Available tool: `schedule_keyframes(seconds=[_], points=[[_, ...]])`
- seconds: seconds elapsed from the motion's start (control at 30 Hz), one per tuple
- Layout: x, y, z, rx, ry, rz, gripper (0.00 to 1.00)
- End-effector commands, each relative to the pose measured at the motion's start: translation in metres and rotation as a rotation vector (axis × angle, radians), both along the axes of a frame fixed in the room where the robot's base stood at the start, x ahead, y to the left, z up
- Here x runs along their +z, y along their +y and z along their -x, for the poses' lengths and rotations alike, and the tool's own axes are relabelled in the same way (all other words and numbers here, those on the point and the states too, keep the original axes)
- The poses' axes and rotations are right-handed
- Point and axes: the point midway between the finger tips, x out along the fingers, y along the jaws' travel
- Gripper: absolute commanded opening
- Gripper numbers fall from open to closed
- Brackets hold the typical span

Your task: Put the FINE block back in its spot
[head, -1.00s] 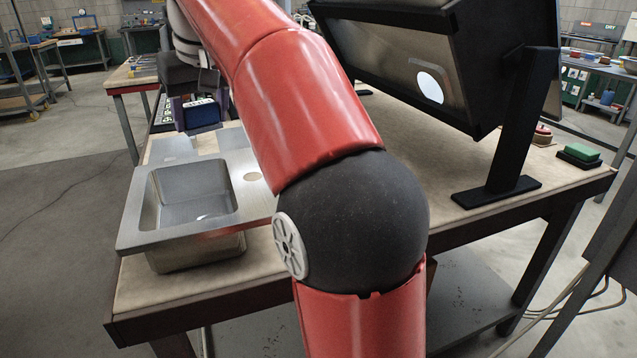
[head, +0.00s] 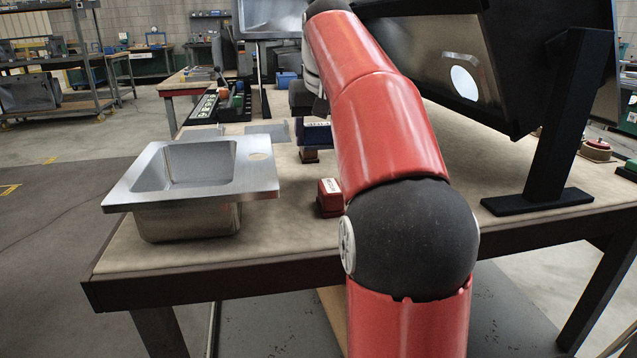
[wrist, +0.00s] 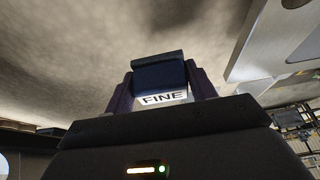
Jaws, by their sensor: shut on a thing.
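The FINE block (wrist: 158,74) is dark blue with a white label reading "FINE" and sits between the two purple fingers of my gripper (wrist: 160,88) in the wrist view. My gripper is shut on it. In the head view the block (head: 316,132) shows beside my red arm, above the bench and right of the sink. My gripper's fingers are mostly hidden there by the block and arm. A long black rack (head: 207,108) with white labels and some coloured blocks lies on the far part of the bench. I cannot tell which place in it is for FINE.
A steel sink (head: 122,195) stands at the bench's left front. A red block (head: 330,195) with a white label stands right of it, close to my arm. A large tilted panel on a black stand (head: 540,200) fills the right. Bare bench (head: 285,235) shows between.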

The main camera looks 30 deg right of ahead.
Motion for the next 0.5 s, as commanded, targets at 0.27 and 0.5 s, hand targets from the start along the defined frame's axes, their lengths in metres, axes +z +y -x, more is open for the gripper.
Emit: schedule_keyframes(seconds=[0.27,0.5], points=[[-0.035,0.0,0.0,0.0,-0.001,0.0,0.34],[-0.067,0.0,0.001,0.0,-0.001,0.0,0.34]])
